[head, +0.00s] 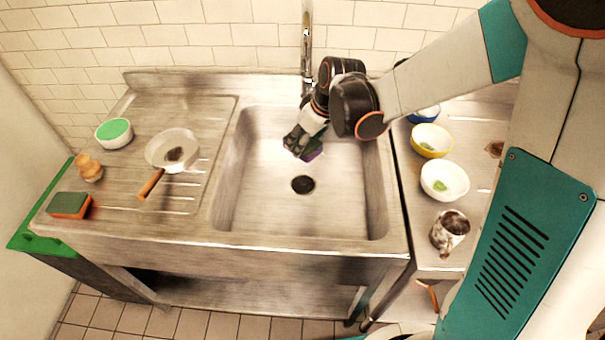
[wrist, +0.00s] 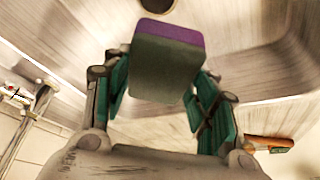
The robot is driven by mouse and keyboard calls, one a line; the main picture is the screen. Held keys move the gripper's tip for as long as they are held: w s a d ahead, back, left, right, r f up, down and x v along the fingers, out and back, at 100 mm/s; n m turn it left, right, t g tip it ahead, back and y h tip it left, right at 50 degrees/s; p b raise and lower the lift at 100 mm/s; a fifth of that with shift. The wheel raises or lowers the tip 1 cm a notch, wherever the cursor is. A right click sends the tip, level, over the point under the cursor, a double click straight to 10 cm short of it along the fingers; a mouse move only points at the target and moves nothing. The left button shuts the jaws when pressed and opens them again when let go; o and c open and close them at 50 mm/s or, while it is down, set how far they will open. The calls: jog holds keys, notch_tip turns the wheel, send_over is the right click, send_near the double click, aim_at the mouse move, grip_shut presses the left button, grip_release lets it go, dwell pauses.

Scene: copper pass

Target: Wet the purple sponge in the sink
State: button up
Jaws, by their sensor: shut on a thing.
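The purple sponge (head: 312,154) is at my gripper's tip, inside the outline of the sink (head: 255,200) in the head view. In the wrist view the sponge (wrist: 170,62) shows a purple layer and a dark green-grey layer. My gripper (head: 300,146) is shut on it, with a finger at each side in the wrist view (wrist: 160,92). The sponge seems held above the basin floor; the exact height is unclear. The drain (head: 303,184) is in front of it. The tap (head: 307,50) rises behind the sink, its lower part partly hidden by my wrist. I see no water running.
On the left drainboard are a pan (head: 172,148), a green-topped white bowl (head: 114,132), a wooden brush (head: 88,168) and an orange-green sponge (head: 69,205). On the right are a yellow bowl (head: 432,140), a white bowl (head: 444,180) and a metal mug (head: 450,231).

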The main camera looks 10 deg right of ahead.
aim_at(299, 138)
jog(key=shift+r, duration=0.1)
jog(key=shift+r+p, duration=1.5)
jog(key=shift+r, duration=0.5)
jog(key=shift+f, duration=0.1)
